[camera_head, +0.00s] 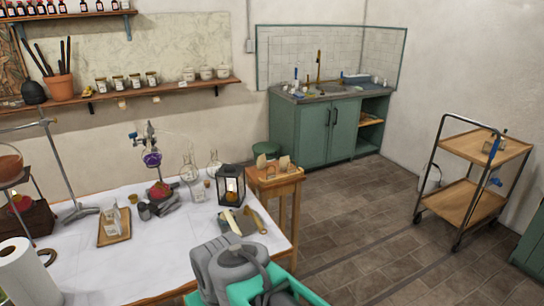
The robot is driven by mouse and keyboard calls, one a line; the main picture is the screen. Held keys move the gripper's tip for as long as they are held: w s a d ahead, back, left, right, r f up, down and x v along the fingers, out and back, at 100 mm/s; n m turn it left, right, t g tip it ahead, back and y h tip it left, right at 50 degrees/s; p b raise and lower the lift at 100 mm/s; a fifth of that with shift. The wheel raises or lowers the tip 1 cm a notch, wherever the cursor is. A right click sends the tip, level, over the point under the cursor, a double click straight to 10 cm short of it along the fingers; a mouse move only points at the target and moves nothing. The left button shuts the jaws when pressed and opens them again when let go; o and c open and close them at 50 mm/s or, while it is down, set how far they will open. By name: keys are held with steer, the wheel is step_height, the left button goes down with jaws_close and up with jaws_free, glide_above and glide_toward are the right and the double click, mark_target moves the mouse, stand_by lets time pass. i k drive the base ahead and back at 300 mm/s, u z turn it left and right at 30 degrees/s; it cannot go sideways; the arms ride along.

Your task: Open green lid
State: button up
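A round green lid (266,150) shows low against the back wall, to the left of the green sink cabinet. It looks flat and closed on a bin-like container, whose body is mostly hidden behind a small wooden table. The grey shape at the bottom middle is part of my own arm, well in front of the lid and far from it. I cannot make out any gripper fingers in this view.
The white-topped table (130,275) with glassware and a black lantern (231,184) fills the left foreground. The small wooden table (275,178) stands in front of the lid. The tiled floor (350,215) is clear towards the cabinet (315,133). A wooden trolley (470,200) stands at right.

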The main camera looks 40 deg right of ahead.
mark_target(267, 148)
steer(key=z, duration=1.85)
steer(key=i, duration=5.15)
steer(key=u, duration=2.65)
steer(key=i, duration=2.05)
steer(key=u, duration=1.75)
steer(key=i, duration=0.15)
steer(key=z, duration=0.15)
